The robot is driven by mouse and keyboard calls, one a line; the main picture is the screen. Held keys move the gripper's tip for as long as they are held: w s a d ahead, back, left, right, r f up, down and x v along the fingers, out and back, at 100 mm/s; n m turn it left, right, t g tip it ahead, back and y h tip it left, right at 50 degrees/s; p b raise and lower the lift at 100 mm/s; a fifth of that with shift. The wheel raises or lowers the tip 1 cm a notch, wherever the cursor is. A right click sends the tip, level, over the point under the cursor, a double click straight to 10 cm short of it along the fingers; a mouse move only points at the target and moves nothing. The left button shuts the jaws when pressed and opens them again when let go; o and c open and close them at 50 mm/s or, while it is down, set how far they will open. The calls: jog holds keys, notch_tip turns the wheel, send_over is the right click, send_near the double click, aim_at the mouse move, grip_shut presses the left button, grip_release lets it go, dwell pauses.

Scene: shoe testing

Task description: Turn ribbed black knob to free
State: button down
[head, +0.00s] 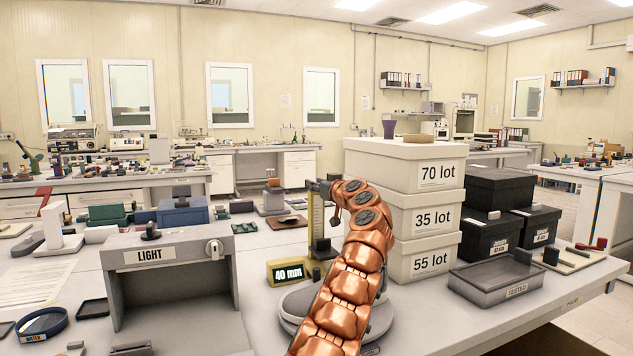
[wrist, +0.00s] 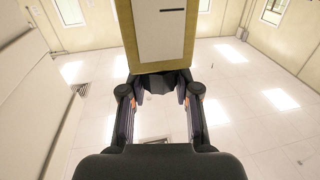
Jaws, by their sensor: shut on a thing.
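A yellow height gauge (head: 316,215) with a pale scale stands on the bench, with a display reading 40 mm (head: 288,273) at its foot. My gripper (head: 321,187) is at the top of the gauge's post, coming from the right. In the wrist view the gauge's yellow post and white face (wrist: 160,35) fill the top middle. My fingers (wrist: 160,90) close in from both sides on a dark piece at the end of the post, which looks like the ribbed black knob (wrist: 161,78). Its ribs and any marking cannot be made out, and the fingers partly hide it.
White lot boxes (head: 405,165) are stacked close right of my arm. Black boxes (head: 500,188) and a grey tray (head: 512,277) stand farther right. A grey LIGHT box (head: 168,256) with a knob on top (head: 151,232) stands at the left.

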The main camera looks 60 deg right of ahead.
jog(key=shift+r+n+t+y+p, duration=0.25)
jog(key=shift+n+t+y+p, duration=0.6)
jog(key=shift+y+p, duration=1.2)
jog(key=shift+f+n+p, duration=0.15)
jog(key=shift+n+p, duration=0.4)
jog(key=shift+p, duration=0.2)
jog(key=c, duration=0.8)
grip_release()
jog(key=b, duration=0.1)
jog(key=m+h+b, duration=0.1)
jog(key=b, duration=0.1)
jog(key=shift+w+a+f+g, duration=0.1)
jog(key=shift+f+g, duration=0.2)
jog(key=shift+g, duration=0.05)
jog(key=shift+h+b, duration=0.4)
jog(key=shift+h, duration=0.05)
jog(key=shift+m+g+h+b, duration=0.4)
jog(key=shift+m+h+b, duration=0.45)
jog(key=shift+b, duration=0.35)
jog(key=shift+r+m+g+h+b, duration=0.15)
jog(key=shift+m+g+h+b, duration=0.45)
jog(key=shift+h+b, duration=0.35)
